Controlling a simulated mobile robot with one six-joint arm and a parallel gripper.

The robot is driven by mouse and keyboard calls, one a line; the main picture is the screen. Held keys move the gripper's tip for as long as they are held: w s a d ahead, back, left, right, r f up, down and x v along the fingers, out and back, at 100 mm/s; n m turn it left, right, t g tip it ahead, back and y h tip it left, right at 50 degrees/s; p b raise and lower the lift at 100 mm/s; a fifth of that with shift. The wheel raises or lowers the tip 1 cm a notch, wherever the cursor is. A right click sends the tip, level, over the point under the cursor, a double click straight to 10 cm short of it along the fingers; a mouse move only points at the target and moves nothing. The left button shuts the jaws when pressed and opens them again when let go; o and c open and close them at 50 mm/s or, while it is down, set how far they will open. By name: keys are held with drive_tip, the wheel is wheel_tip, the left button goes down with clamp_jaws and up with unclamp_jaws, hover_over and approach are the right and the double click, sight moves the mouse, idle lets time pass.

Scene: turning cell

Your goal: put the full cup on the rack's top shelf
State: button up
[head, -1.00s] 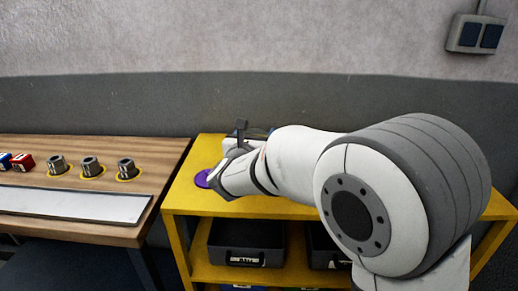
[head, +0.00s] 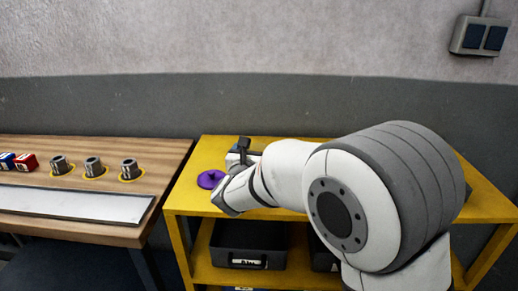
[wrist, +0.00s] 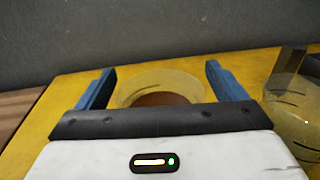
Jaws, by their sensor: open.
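The rack (head: 480,203) is yellow, and its top shelf shows below the wall. In the wrist view, a clear round cup (wrist: 160,78) with brown contents stands on a yellow surface (wrist: 60,100) just ahead of my gripper (wrist: 159,70). My gripper's two blue fingers are apart, one on each side of the cup, with gaps visible; they do not grip it. The cup's lower part is hidden behind the gripper body. In the head view my arm hides the cup and the fingertips.
A second clear vessel (wrist: 292,110) stands close at right in the wrist view. A purple disc (head: 210,179) lies on the rack top at left. A dark bin (head: 248,243) sits on the lower shelf. Grey metal parts (head: 94,167) stand on the wooden bench.

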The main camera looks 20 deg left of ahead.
drive_tip(key=shift+r, duration=0.2)
drive_tip(key=s, duration=1.2)
drive_tip(key=shift+d, duration=0.25)
drive_tip(key=shift+s+f, duration=0.1)
drive_tip(key=shift+f, duration=0.05)
